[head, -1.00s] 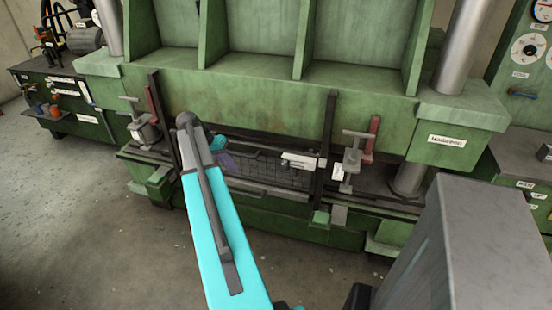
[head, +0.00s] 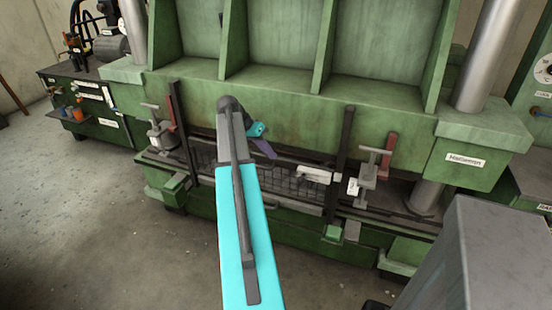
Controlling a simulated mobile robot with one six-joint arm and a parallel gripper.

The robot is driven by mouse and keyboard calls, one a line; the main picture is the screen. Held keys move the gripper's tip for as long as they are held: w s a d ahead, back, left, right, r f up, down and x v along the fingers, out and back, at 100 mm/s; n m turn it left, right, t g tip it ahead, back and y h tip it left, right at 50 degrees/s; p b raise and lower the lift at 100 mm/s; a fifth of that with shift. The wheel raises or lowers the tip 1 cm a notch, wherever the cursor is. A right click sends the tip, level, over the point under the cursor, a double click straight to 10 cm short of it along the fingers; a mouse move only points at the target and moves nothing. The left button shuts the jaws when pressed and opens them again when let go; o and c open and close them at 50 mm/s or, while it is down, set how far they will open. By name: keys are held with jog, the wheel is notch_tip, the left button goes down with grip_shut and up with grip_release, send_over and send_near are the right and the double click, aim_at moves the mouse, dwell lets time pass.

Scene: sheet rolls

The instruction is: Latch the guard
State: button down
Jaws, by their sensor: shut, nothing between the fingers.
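The guard (head: 282,183) is a dark mesh panel low on the front of the green press, between two upright dark posts. A pale bar with a small end piece, which looks like the latch (head: 318,174), sits at the guard's upper right, next to the right post (head: 339,150). My gripper (head: 265,149) is shut and empty. Its purplish fingers show beyond my grey and cyan arm, in front of the press near the guard's top edge and left of the latch. My arm hides part of the guard's left side. I cannot tell whether the latch is engaged.
Clamps with T-handles stand outside the posts, one at the left (head: 160,130) and one at the right (head: 368,170). Red upright pieces (head: 389,150) stand near them. The floor (head: 100,220) in front is clear.

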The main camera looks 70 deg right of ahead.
jog(key=s+d+f+p, duration=0.2)
jog(key=s+f+p, duration=0.1)
jog(key=s+f, duration=0.5)
jog(key=shift+s+f, duration=0.15)
jog(key=shift+f, duration=0.05)
dwell(0.3)
dwell(0.4)
